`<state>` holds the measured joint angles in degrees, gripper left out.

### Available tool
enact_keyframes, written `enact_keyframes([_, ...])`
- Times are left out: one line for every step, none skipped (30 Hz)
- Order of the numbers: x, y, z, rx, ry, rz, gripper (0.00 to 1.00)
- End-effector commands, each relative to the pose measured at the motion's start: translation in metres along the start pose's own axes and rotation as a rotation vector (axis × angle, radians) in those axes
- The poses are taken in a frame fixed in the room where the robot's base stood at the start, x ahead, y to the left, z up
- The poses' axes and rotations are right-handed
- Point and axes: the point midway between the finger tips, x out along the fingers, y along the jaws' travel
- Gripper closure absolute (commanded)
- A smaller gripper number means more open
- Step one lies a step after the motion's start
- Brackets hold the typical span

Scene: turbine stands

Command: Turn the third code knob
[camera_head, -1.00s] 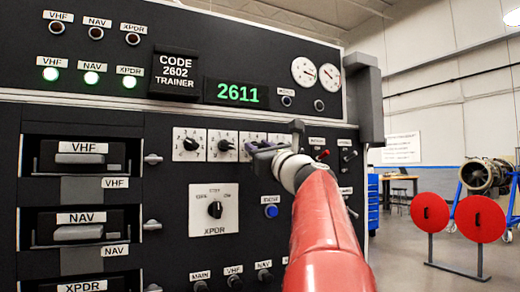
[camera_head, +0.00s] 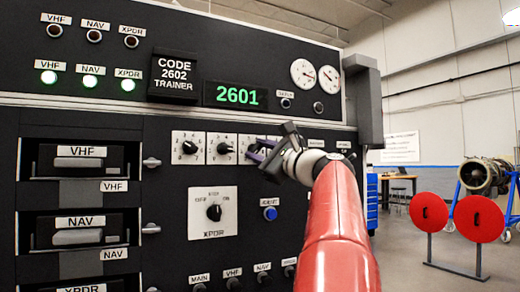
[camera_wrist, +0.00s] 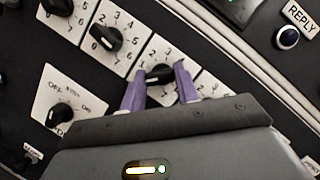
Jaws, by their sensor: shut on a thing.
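The third code knob (camera_wrist: 158,75) is a black knob on a white numbered plate, seen in the wrist view between the two purple fingers of my gripper (camera_wrist: 158,88). My gripper is shut on this knob. In the head view, my gripper (camera_head: 264,152) covers most of the third and fourth code plates. The first code knob (camera_head: 189,147) and second code knob (camera_head: 225,148) show to its left. The green display (camera_head: 236,95) reads 2601. The sign (camera_head: 175,75) beside it reads CODE 2602 TRAINER.
The XPDR knob (camera_head: 214,212) sits below the code row, with a blue button (camera_head: 270,213) to its right. VHF and NAV units (camera_head: 85,158) fill the left. Two red discs (camera_head: 479,219) stand on the floor at right.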

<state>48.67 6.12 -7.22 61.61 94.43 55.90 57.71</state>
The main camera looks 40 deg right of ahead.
Motion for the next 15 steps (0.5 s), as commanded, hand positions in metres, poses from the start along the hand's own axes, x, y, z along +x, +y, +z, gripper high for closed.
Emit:
enact_keyframes([0.0004,-0.0007,0.0011,-0.016,-0.001,0.007,0.92])
enact_keyframes([0.0004,-0.0006,0.0010,-0.025,-0.001,0.011,0.92])
enact_keyframes([0.0004,-0.0005,0.0008,-0.034,-0.001,0.015,0.92])
enact_keyframes([0.0003,-0.0005,0.0007,-0.040,0.000,0.017,0.92])
enact_keyframes([0.0003,-0.0005,0.0005,-0.046,0.000,0.020,0.92])
enact_keyframes([0.0002,-0.0004,0.0003,-0.052,0.000,0.022,0.92])
enact_keyframes([0.0002,-0.0004,0.0002,-0.056,0.000,0.023,0.92])
enact_keyframes([0.0002,-0.0003,0.0002,-0.059,0.000,0.024,0.92])
enact_keyframes([0.0001,-0.0002,0.0001,-0.062,0.000,0.026,0.92])
enact_keyframes([0.0001,-0.0002,0.0001,-0.063,0.000,0.026,0.92])
enact_keyframes([0.0001,-0.0001,0.0000,-0.064,0.000,0.027,0.92])
enact_keyframes([0.0000,0.0000,0.0000,-0.065,0.000,0.027,0.92])
enact_keyframes([0.0000,0.0000,0.0000,-0.065,0.000,0.027,0.92])
enact_keyframes([0.0000,0.0000,-0.0001,-0.065,0.000,0.027,0.92])
enact_keyframes([0.0000,0.0000,0.0000,-0.065,0.000,0.027,0.92])
